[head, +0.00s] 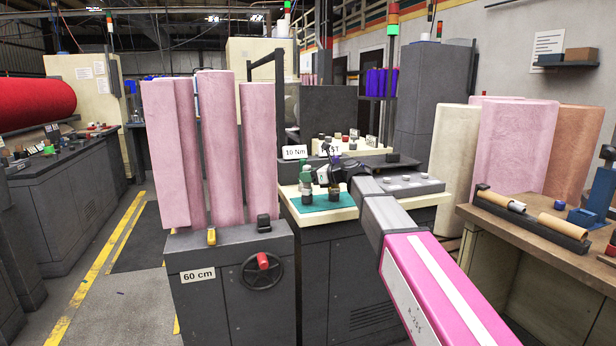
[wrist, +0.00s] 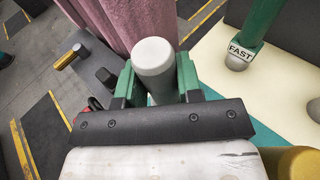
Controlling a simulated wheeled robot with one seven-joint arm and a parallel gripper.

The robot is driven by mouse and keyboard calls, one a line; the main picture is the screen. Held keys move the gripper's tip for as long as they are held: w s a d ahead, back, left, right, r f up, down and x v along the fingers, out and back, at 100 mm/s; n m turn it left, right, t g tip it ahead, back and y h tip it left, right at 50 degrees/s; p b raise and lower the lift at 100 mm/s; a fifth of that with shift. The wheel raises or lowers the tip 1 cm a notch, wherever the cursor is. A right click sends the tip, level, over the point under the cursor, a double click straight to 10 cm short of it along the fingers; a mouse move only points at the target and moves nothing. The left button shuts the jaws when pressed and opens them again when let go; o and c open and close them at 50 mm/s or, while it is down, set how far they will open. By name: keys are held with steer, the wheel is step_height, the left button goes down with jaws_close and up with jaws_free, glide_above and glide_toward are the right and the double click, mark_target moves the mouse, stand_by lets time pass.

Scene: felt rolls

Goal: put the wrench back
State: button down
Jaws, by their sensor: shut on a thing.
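My gripper (wrist: 158,80) is shut, its green fingers on either side of a pale grey, round-ended piece (wrist: 154,55). I take this as an end of the wrench; the rest is hidden below, so its full shape cannot be told. In the head view my gripper (head: 325,183) is over the front of the cream bench top (head: 360,208), near a teal mat (head: 308,204). A green bar labelled FAST (wrist: 242,48), with a grey round end, is apart from my gripper at the upper right in the wrist view. A "10 Nm" sign (head: 294,152) stands behind.
Tall pink felt rolls (head: 206,150) stand close to the left on a grey cabinet marked "60 cm" (head: 198,275). A dark block with several buttons (head: 405,183) lies right of my gripper. A brown workbench (head: 500,225) stands at the right.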

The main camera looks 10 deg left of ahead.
steer(key=shift+f, duration=0.45)
stand_by(0.4)
steer(key=c, duration=0.7)
jaws_free()
steer(key=v, duration=1)
steer(key=shift+d, duration=0.35)
steer(key=shift+s, duration=0.15)
